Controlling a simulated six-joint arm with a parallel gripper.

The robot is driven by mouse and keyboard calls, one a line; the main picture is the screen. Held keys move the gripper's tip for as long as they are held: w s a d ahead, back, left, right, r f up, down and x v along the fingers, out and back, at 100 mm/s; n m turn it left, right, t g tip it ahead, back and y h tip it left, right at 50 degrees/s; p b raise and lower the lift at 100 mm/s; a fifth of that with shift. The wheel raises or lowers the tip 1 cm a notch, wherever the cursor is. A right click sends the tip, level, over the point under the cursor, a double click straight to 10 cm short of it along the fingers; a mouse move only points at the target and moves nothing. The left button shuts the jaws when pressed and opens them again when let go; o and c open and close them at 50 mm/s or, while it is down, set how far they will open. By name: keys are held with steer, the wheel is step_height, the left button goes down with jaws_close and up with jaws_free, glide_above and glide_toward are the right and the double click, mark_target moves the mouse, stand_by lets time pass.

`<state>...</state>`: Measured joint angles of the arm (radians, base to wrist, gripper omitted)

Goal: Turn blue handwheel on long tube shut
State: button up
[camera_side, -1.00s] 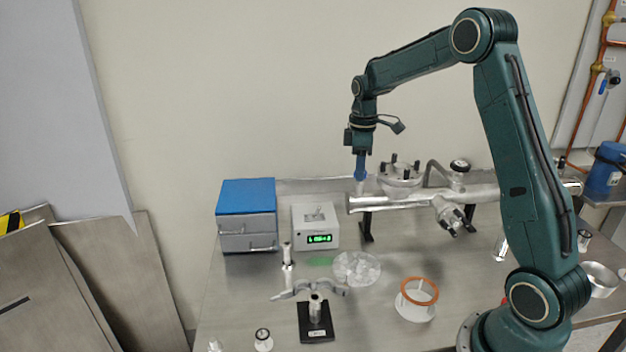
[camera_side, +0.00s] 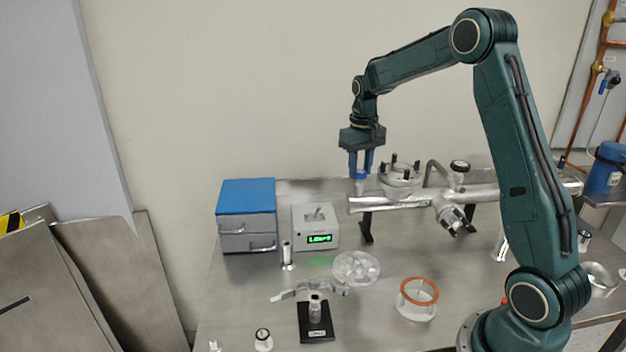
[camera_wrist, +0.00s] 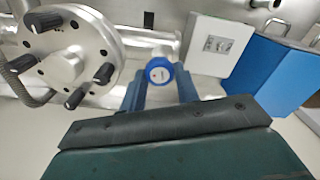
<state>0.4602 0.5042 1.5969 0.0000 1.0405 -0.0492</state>
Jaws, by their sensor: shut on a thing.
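The long tube (camera_side: 400,202) is a metal pipe lying across stands at the back of the bench. The blue handwheel (camera_wrist: 159,71) is a small round knob with a white centre, on a pale stem near the tube's left end. It also shows low between the fingers in the side view (camera_side: 361,176). My gripper (camera_side: 361,172) points down over it with its blue fingers on either side, shut on the handwheel. In the wrist view, the fingers (camera_wrist: 160,88) flank the handwheel, and its top face stays visible.
A round metal flange with black knobs (camera_side: 400,176) stands close to the right of my gripper. A white meter with a green display (camera_side: 316,230) and a blue-topped drawer box (camera_side: 248,218) are to the left. A glass dish (camera_side: 356,268) is in front.

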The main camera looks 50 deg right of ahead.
mark_target(361, 171)
steer(key=m, duration=0.5)
steer(key=shift+m, duration=0.3)
steer(key=m, duration=0.4)
steer(key=shift+s, duration=0.1)
steer(key=m, duration=0.5)
steer(key=shift+m, duration=0.4)
steer(key=m, duration=0.4)
steer(key=shift+m, duration=0.4)
steer(key=o, duration=1)
steer(key=shift+r, duration=0.1)
step_height(361, 171, up, 14)
steer(key=shift+f, duration=0.15)
